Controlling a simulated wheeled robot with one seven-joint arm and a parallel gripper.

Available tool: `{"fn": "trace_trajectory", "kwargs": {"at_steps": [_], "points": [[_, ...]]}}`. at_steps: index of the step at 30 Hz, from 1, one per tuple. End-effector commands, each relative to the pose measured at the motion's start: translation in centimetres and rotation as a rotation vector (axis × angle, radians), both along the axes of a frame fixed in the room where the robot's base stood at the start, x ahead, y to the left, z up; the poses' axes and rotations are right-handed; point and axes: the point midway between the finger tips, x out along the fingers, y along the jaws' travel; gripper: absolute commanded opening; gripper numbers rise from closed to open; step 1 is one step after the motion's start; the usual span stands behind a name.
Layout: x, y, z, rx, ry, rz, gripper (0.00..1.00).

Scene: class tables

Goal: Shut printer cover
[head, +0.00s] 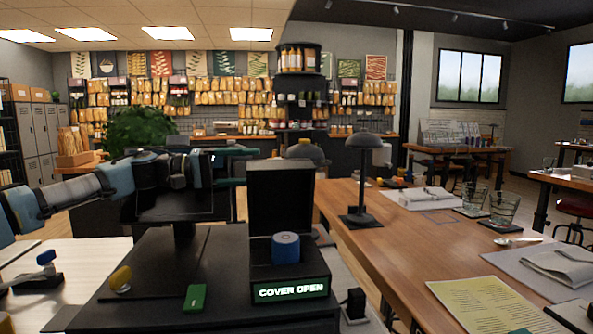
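The printer (260,268) is a small black box on a dark surface near the front centre. Its black cover (281,197) stands open and upright at the back. A blue roll (286,250) sits inside the open body. The lit display (291,290) on its front reads "COVER OPEN". My arm reaches in from the left, and my gripper (247,167) is beside the upper left of the cover. Its two dark fingers look spread apart with nothing seen between them. I cannot tell whether the gripper touches the cover.
A dark stand (184,240) rises left of the printer. A green block (195,297) and a yellow item (120,278) lie on the dark surface. A wooden table (385,236) on the right holds a black lamp (362,180), glasses and papers. A small black object (355,303) stands right of the printer.

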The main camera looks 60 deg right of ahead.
Motion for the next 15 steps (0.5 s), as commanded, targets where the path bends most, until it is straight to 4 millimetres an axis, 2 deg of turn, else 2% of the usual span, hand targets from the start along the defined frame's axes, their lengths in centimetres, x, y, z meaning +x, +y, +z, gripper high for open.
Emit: {"fn": "trace_trajectory", "kwargs": {"at_steps": [9,15], "points": [[-4.7,-3.3,0.5,0.002,0.001,-0.004,0.75],[-7.1,-5.1,0.3,0.002,0.001,-0.002,0.75]]}}
